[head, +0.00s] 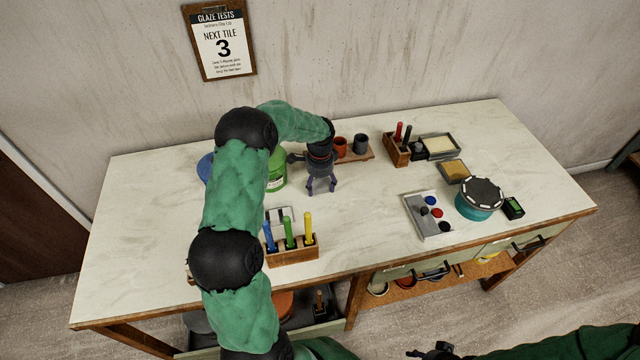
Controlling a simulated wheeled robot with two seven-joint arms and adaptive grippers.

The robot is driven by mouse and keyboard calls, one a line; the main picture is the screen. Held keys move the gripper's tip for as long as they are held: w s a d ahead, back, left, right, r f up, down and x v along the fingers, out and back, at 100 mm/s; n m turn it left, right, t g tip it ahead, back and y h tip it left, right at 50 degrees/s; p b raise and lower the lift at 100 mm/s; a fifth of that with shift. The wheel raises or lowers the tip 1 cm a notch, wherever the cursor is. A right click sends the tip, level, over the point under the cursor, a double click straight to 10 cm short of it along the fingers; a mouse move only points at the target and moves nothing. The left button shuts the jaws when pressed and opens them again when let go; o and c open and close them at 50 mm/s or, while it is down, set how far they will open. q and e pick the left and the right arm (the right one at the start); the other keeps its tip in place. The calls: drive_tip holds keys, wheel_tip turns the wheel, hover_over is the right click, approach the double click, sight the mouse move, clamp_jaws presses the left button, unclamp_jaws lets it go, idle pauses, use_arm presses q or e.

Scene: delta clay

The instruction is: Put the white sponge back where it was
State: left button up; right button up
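A pale cream-white block (440,145), which looks like the white sponge, lies in a grey tray (424,159) at the back right of the table. A yellow sponge (455,169) sits in a smaller grey tray in front of it. My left gripper (321,190) points down over the middle of the table, left of both trays.
Cups (361,144) on a wooden board stand behind my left gripper. A pen box (397,153) is left of the trays. A marker holder (292,254), a green container (277,172), a disc tray (427,222) and a teal round pot (478,205) stand around. The table's centre is clear.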

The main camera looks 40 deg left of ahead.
sight(320, 186)
use_arm(q)
drive_tip(key=o, duration=0.4)
wheel_tip(320, 186, up, 12)
drive_tip(key=shift+r+p, duration=0.2)
drive_tip(key=shift+p, duration=0.95)
